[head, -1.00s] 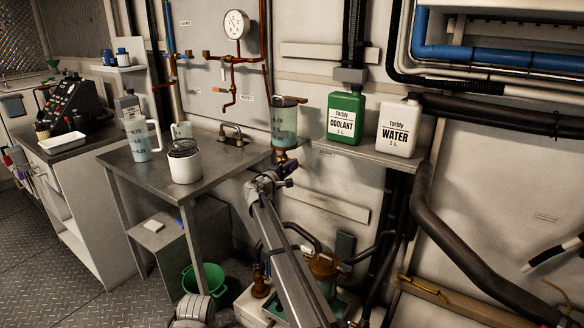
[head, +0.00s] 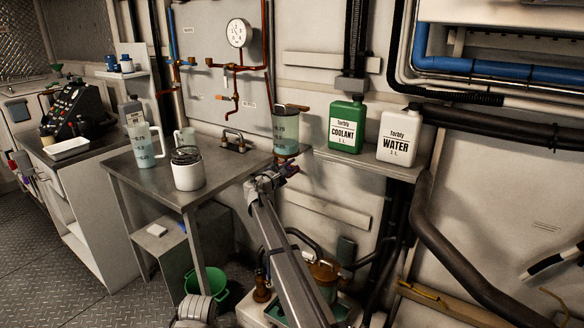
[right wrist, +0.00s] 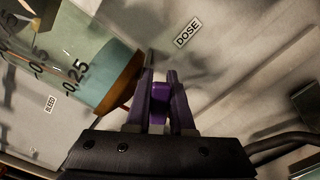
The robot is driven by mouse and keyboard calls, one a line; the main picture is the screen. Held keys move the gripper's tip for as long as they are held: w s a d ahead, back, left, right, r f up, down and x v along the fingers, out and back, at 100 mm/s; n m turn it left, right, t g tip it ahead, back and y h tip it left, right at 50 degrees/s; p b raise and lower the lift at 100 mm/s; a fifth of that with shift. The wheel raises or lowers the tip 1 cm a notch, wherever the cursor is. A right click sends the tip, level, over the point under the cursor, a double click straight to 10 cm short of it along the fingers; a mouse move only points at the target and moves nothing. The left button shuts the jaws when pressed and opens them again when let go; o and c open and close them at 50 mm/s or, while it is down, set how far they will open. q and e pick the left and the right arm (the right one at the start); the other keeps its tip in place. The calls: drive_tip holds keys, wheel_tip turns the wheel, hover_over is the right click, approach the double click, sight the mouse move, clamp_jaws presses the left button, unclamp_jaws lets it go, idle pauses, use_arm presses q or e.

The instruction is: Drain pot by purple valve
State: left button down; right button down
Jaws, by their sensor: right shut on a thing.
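The pot (head: 286,132) is a clear graduated cylinder with a dark lid, mounted on the wall left of the green jug. In the right wrist view the pot (right wrist: 95,60) shows teal liquid and a brown base at upper left. My right gripper (head: 287,172) is just below the pot. In the right wrist view its fingers (right wrist: 160,90) are shut on the purple valve (right wrist: 159,101), beside the pot's base and near a DOSE label. The fingers partly hide the valve. The pot's exact liquid level is hard to read. My left gripper is not in view.
A metal table (head: 215,180) holds a graduated jug (head: 145,146), a white canister (head: 187,171) and a small tap. A green coolant jug (head: 346,127) and white water jug (head: 399,137) stand on a wall shelf. A green bucket (head: 207,285) is on the floor.

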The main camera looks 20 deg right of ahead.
idle(0.3)
drive_tip(key=c, duration=0.8)
unclamp_jaws()
drive_tip(key=shift+w, duration=0.1)
drive_tip(key=shift+s+a+f+m+g+y+b, duration=0.85)
drive_tip(key=shift+s+a+f+m+b, duration=1.05)
drive_tip(key=shift+s+f, duration=2.1)
drive_tip(key=shift+s+a+f+m+g+y+b, duration=0.85)
drive_tip(key=shift+s+a+f+m+b, duration=1.05)
drive_tip(key=shift+s+f, duration=2.15)
drive_tip(key=shift+s+a+f+m+g+y+b, duration=0.85)
drive_tip(key=shift+s+a+f+m, duration=0.65)
drive_tip(key=shift+s+a+f, duration=2.35)
drive_tip(key=s+d, duration=0.1)
drive_tip(key=s+d+r, duration=0.1)
drive_tip(key=shift+d+r, duration=0.25)
drive_tip(key=shift+d, duration=0.05)
drive_tip(key=shift+c, duration=0.2)
